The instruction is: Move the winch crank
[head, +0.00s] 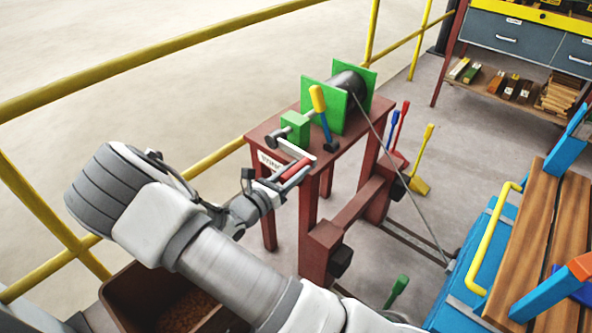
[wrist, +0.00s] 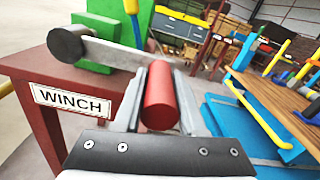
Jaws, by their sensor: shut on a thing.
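The winch crank has a grey metal arm (wrist: 110,53) and a red cylindrical handle (wrist: 159,97). The crank arm runs left from the handle to a dark round hub (wrist: 69,44). The green winch frame (head: 325,105) holds a dark drum (head: 349,82) with a cable running down to the right.
A lever with a yellow grip (head: 318,99) stands beside the crank. Red, blue and yellow levers (head: 421,160) rise to the right. A blue cart with wooden slats (head: 545,225) stands at right. A yellow railing (head: 150,62) runs behind and left.

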